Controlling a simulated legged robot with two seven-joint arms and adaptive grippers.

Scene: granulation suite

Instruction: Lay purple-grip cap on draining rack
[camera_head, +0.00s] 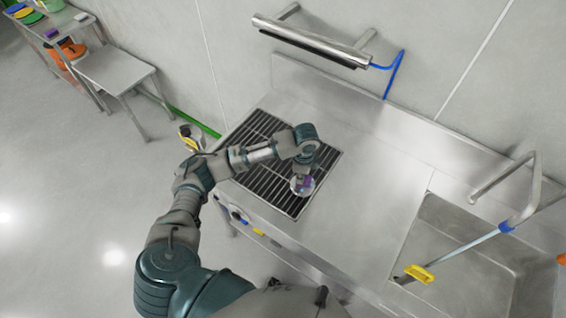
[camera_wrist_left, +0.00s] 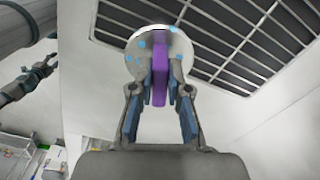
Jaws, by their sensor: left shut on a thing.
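The purple-grip cap (camera_wrist_left: 160,60) is a pale round disc with blue dots and a purple grip bar across it. My left gripper (camera_wrist_left: 160,92) is shut on the purple grip. In the head view the cap (camera_head: 299,187) is at the end of my left arm, over the lower right part of the draining rack (camera_head: 262,128). The rack is a dark slatted grate set in the steel counter, and it also shows in the wrist view (camera_wrist_left: 222,33). I cannot tell whether the cap touches the slats.
Bare steel counter (camera_head: 370,190) lies right of the rack. A sink (camera_head: 465,260) with a tap and a yellow-handled hose (camera_head: 420,273) is at the far right. A steel bar (camera_head: 310,40) juts from the wall behind. A small table (camera_head: 115,68) stands at upper left.

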